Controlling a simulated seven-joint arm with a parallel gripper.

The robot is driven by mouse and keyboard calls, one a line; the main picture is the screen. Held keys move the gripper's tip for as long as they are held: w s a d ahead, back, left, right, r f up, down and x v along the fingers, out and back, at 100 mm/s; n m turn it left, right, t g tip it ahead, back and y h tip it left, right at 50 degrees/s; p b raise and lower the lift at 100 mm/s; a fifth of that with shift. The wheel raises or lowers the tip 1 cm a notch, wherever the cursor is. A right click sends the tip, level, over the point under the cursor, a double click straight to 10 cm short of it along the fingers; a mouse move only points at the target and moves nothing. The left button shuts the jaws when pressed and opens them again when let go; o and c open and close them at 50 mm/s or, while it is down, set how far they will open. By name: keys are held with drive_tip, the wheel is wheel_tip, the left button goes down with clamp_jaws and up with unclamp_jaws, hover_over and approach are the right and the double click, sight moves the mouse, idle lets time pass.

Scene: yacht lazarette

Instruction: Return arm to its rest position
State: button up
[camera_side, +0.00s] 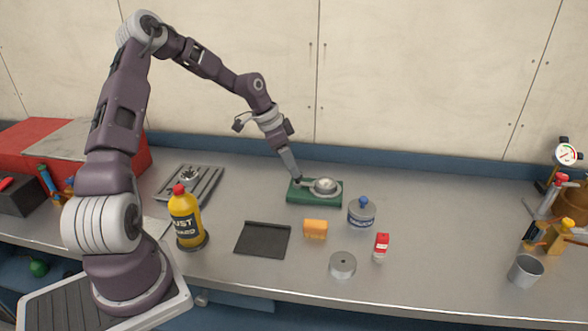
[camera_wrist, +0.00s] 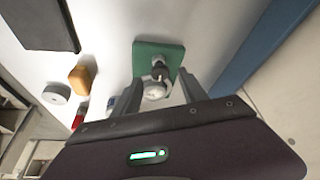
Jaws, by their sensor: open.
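My gripper (camera_side: 297,176) reaches down over the left end of a green block (camera_side: 303,197) on the steel bench. The block bears a round metal fitting (camera_side: 325,186). In the wrist view the two fingers of my gripper (camera_wrist: 157,88) are apart, one on each side of a dark knob or handle (camera_wrist: 160,70) on the green block (camera_wrist: 150,48). Whether a finger touches it I cannot tell. My arm stretches out from its base at the lower left, with the elbow high.
Near the block stand a clear blue-capped bottle (camera_side: 361,213), an orange block (camera_side: 315,229), a red-and-white carton (camera_side: 381,246) and a grey disc (camera_side: 342,265). The bench's right middle is clear.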

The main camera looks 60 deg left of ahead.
drive_tip(key=v, duration=0.4)
drive_tip(key=shift+s+r, duration=0.1)
drive_tip(key=shift+r, duration=0.1)
drive_tip(key=s+d+r+n+y, duration=0.1)
drive_tip(key=s+d+r+y, duration=0.2)
drive_tip(key=s+d+r, duration=1.05)
drive_tip(key=s+d+n, duration=0.2)
drive_tip(key=s+d, duration=0.2)
drive_tip(key=s, duration=0.3)
drive_tip(key=s+d+r+n+t+h, duration=0.1)
drive_tip(key=s+d, duration=0.4)
drive_tip(key=s, duration=0.2)
drive_tip(key=shift+d+r+n+t, duration=0.25)
drive_tip(key=shift+r+n+t, duration=0.05)
drive_tip(key=shift+n, duration=0.1)
